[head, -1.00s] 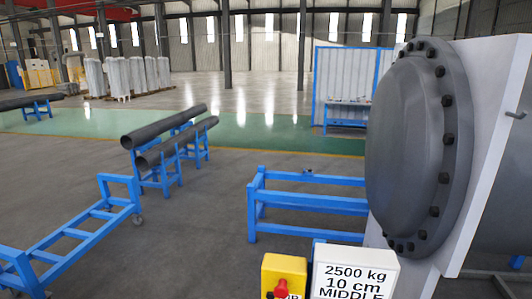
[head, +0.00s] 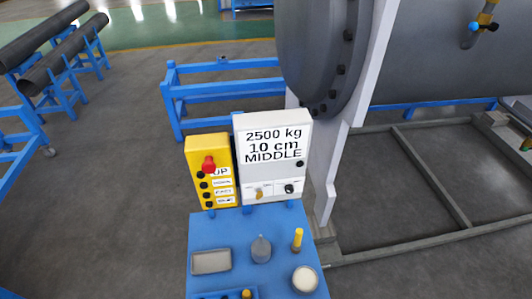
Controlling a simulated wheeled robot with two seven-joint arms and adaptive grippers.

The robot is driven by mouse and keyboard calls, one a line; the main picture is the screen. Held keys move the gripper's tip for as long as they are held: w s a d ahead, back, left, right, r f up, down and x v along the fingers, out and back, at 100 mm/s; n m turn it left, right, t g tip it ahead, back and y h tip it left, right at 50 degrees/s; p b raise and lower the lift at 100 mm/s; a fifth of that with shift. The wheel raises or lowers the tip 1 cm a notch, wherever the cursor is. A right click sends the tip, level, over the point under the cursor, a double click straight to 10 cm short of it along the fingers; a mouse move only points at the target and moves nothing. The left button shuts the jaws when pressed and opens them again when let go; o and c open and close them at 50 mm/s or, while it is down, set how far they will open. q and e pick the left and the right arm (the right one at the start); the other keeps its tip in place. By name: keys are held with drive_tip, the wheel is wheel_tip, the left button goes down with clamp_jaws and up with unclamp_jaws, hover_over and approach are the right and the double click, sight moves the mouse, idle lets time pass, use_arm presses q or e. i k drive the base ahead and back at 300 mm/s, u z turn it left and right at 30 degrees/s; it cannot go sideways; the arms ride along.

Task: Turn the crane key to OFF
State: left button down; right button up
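A yellow control box (head: 192,150) with a red mushroom button (head: 209,164), several black buttons and white labels, the top one reading UP, stands behind a blue stand. Beside it on the right is a white box (head: 254,125) whose display reads 2500 kg, 10 cm, MIDDLE. Low on the white box are a small tan key-like part (head: 259,193) and a black knob (head: 289,188). I cannot tell which of these is the crane key, nor read its position. Neither of my grippers is in view.
The blue stand top (head: 225,232) holds a grey tray (head: 211,262), a grey bottle-like item (head: 261,249), a yellow-capped item (head: 297,239) and a round pale dish (head: 305,279). A large grey flanged shell (head: 315,45) stands behind. Dark pipes (head: 62,62) lie on blue trestles at left.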

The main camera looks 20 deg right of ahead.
sight(259, 195)
drive_tip(key=k, duration=1.6)
drive_tip(key=u, duration=0.6)
drive_tip(key=i, duration=1.8)
drive_tip(key=z, duration=1.6)
